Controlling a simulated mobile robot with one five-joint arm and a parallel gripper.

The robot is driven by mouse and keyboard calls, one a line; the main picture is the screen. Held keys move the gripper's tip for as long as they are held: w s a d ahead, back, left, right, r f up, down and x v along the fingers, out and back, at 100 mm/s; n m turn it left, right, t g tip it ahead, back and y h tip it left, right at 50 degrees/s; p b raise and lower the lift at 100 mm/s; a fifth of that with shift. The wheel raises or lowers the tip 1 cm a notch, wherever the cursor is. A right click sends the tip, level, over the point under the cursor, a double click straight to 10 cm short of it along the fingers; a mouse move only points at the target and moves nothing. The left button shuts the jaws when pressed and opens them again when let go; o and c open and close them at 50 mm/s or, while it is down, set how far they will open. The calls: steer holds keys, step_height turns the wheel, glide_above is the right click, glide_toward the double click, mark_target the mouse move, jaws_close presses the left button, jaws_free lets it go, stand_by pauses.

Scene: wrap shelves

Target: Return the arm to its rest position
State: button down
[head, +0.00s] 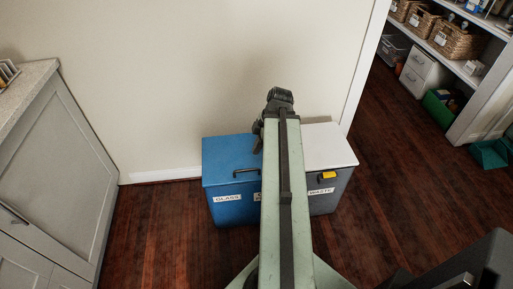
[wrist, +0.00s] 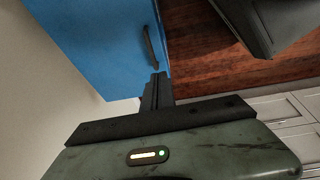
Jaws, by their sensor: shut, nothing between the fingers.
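My arm (head: 283,190) reaches forward from the bottom of the head view, over the two bins. My dark wrist is at its far end, near the wall. My gripper (wrist: 157,90) shows in the wrist view with its narrow fingers together and nothing between them. Its fingertips appear close to the blue bin's dark handle (wrist: 151,47); I cannot tell whether they touch. In the head view the gripper is mostly hidden behind the arm's end.
A blue bin (head: 228,165) labelled GLASS and a grey bin (head: 330,192) with a white lid stand against the wall. A grey cabinet (head: 55,165) is at left. Shelves with baskets (head: 457,40) stand through the opening at right. Wooden floor (head: 165,235) lies bare at front left.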

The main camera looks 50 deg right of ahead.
steer(key=w+a+m+g+h, duration=0.1)
steer(key=w+a, duration=0.3)
steer(key=a, duration=0.8)
steer(key=w+a+f+m+g, duration=0.1)
steer(key=w+a, duration=0.3)
steer(key=a, duration=0.8)
steer(key=w+a+m+g+h, duration=0.1)
steer(key=w+a, duration=0.3)
steer(key=a, duration=0.9)
step_height(320, 180, up, 22)
steer(key=d+m+p, duration=0.2)
steer(key=m+p, duration=0.5)
steer(key=p, duration=1.5)
steer(key=shift+w, duration=0.15)
